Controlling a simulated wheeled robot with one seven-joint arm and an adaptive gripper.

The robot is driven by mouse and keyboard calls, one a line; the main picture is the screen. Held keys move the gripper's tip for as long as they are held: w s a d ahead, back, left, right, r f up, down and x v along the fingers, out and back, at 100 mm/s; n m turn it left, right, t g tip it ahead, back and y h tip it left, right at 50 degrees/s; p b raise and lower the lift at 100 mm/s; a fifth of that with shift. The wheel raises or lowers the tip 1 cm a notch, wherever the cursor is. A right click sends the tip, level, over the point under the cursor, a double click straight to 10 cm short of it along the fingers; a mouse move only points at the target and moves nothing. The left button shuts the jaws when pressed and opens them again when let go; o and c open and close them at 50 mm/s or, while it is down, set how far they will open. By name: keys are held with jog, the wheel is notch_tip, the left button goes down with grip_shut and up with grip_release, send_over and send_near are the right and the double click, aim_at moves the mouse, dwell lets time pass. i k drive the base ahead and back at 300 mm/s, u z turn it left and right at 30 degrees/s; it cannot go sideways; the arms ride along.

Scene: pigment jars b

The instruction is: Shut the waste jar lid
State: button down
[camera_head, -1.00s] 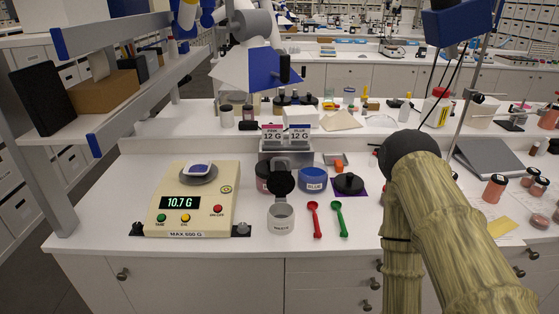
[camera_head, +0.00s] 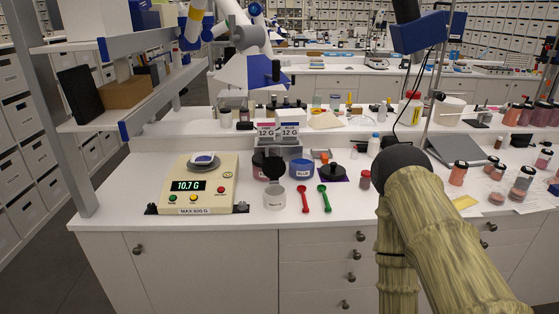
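The waste jar (camera_head: 274,198) is a small clear-walled jar with a printed label, upright near the front edge of the bench, right of the scale. Its black round lid (camera_head: 273,168) stands open, tilted up at the jar's back rim. The jar's mouth is uncovered. My arm (camera_head: 425,215), with bamboo-like links and a dark round joint, fills the right foreground, apart from the jar. My gripper does not show in this view.
The scale (camera_head: 222,170) reads 10.7 G. A red spoon (camera_head: 303,198) and a green spoon (camera_head: 324,197) lie right of the jar. Shelving (camera_head: 85,122) rises at left.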

aim_at(274, 168)
jog(key=z, duration=0.05)
jog(key=k, duration=0.5)
jog(key=u, duration=0.95)
jog(key=i, duration=1.25)
jog(key=z, duration=0.5)
